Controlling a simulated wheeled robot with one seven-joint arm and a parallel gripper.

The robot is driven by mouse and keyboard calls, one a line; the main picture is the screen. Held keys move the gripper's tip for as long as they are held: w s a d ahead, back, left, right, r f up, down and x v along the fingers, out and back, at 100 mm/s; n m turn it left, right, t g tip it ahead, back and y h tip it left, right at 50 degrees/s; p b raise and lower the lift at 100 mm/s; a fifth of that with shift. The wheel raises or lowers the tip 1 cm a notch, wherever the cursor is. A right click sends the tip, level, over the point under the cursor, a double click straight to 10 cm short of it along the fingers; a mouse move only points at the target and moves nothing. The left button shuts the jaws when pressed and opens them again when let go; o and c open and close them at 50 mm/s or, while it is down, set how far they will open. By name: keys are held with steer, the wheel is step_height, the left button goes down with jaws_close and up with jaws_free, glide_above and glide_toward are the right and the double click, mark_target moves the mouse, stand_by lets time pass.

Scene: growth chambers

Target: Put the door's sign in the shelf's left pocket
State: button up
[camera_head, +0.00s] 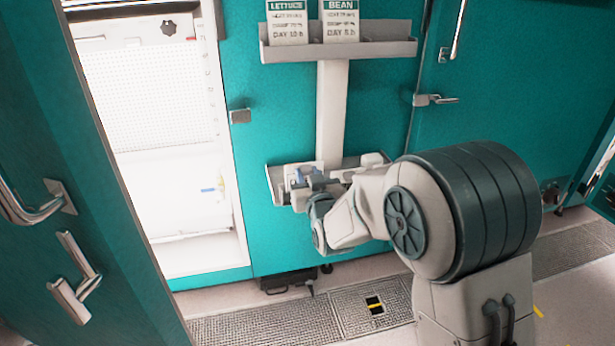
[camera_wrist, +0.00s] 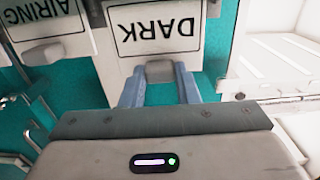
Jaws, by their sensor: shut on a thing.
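My gripper (camera_wrist: 160,88) is shut on the grey tab of a white sign reading DARK (camera_wrist: 155,30). The sign appears upside down in the wrist view. In the head view my gripper (camera_head: 300,180) is at the left part of the lower shelf (camera_head: 273,186) on the teal wall. My gripper and arm hide much of that shelf. A second sign reading AIRING (camera_wrist: 45,32) is beside the DARK sign, to its left in the wrist view. I cannot tell whether the DARK sign's lower edge is inside the left pocket or just above it.
An upper shelf (camera_head: 385,49) holds a LETTUCE card (camera_head: 287,22) and a BEAN card (camera_head: 340,21). A bright chamber (camera_head: 150,120) stands open at left, its teal door (camera_head: 35,130) swung out. A closed teal door with a handle (camera_head: 436,99) is at right.

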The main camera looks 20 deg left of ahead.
steer(key=shift+f+b, duration=1.45)
steer(key=shift+b, duration=0.8)
stand_by(0.6)
steer(key=o, duration=1.1)
steer(key=shift+c, duration=0.2)
steer(key=b+v, duration=0.3)
steer(key=v, duration=0.4)
steer(key=shift+s, duration=0.25)
steer(key=shift+d, duration=0.1)
